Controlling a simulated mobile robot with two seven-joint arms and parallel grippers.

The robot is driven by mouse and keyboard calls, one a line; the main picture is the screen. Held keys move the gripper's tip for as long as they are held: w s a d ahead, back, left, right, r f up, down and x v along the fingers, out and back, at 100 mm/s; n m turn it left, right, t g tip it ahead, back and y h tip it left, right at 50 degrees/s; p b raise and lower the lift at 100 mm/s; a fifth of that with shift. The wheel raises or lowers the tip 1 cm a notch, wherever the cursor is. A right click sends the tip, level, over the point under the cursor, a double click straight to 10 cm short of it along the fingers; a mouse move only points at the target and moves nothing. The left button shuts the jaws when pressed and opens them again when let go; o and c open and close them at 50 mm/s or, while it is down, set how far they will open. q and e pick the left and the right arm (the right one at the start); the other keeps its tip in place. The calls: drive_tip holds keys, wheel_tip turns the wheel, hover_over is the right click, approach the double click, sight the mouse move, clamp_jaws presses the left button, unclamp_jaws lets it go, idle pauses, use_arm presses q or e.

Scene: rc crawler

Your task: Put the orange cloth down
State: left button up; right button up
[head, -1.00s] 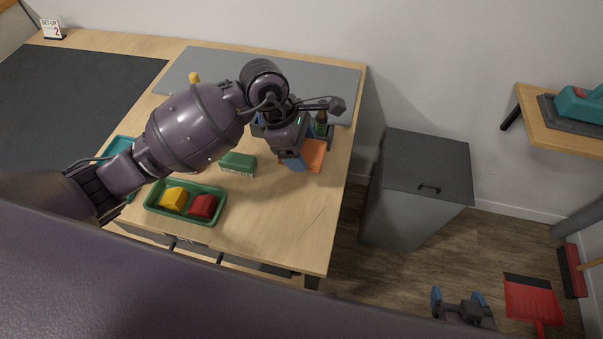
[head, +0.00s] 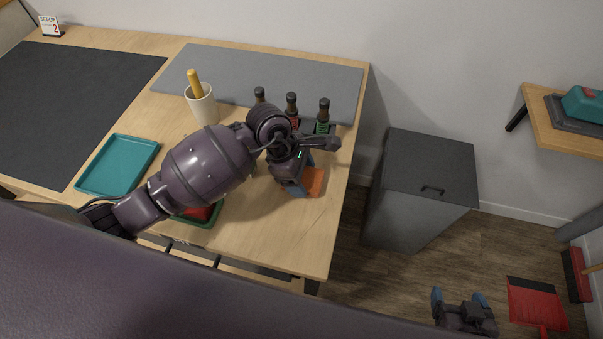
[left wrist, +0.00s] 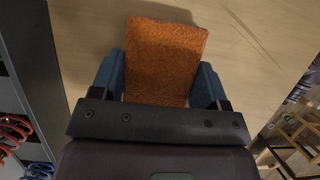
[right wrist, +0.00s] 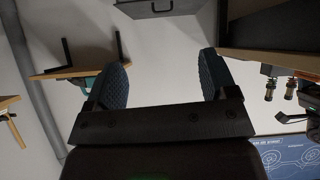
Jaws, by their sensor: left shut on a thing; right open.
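The orange cloth (head: 314,182) is at the right part of the wooden table, partly hidden by my left gripper (head: 300,190) in the head view. In the left wrist view the cloth (left wrist: 165,60) is a fuzzy rectangle between the two blue fingers of my left gripper (left wrist: 162,85), which is shut on it. The wooden tabletop (left wrist: 235,50) shows behind it; I cannot tell whether the cloth touches it. My right gripper (head: 460,300) is open and empty, low over the floor right of the table; in the right wrist view its fingers (right wrist: 165,80) are wide apart.
Dark-capped bottles (head: 291,104) stand in a rack behind the left gripper. A cup (head: 202,104), a teal tray (head: 117,165) and a green tray (head: 215,215), mostly behind my arm, are also on the table. Bare wood lies in front. A grey bin (head: 415,200) stands right of the table.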

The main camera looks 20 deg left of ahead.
drive_tip(key=shift+f, duration=0.1)
use_arm(q)
drive_tip(key=o, duration=0.7)
drive_tip(key=shift+f, duration=0.1)
drive_tip(key=shift+o, duration=0.7)
use_arm(e)
drive_tip(key=shift+s+d+f, duration=0.2)
drive_tip(key=shift+s+d, duration=0.05)
drive_tip(key=shift+s, duration=0.2)
use_arm(q)
drive_tip(key=p+v, duration=0.1)
drive_tip(key=v, duration=1.1)
drive_tip(key=shift+p, duration=0.3)
use_arm(e)
drive_tip(key=shift+r, duration=0.6)
use_arm(q)
drive_tip(key=shift+s, duration=0.1)
